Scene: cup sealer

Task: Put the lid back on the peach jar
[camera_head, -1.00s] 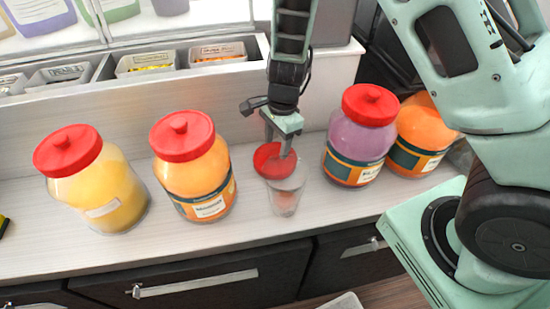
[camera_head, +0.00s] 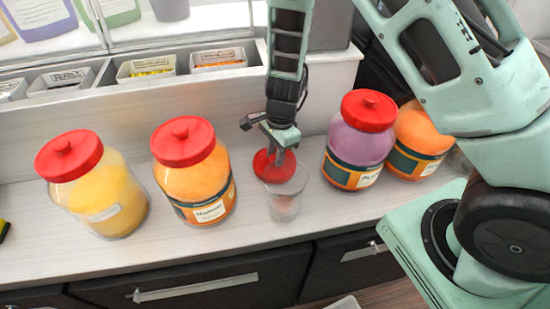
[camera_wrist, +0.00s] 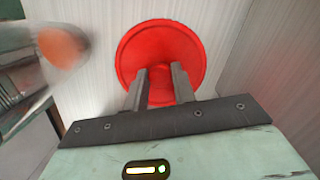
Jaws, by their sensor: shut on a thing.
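My gripper (camera_head: 279,153) is shut on a red lid (camera_head: 266,168), above the counter in the middle of the head view. In the wrist view the lid (camera_wrist: 160,50) shows as a round red disc, with both fingers on its middle. An orange jar (camera_head: 417,138) at the right shows no red lid; my arm hides part of its top. Another orange jar (camera_head: 196,183) at the left wears a red lid. I cannot read the labels well enough to tell which is peach.
A clear cup (camera_head: 287,200) stands just in front of the held lid; they overlap in the head view. A lidded purple jar (camera_head: 356,152) stands between it and the right orange jar. A lidded yellow jar (camera_head: 101,199) stands at far left. Topping bins (camera_head: 146,67) line the back.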

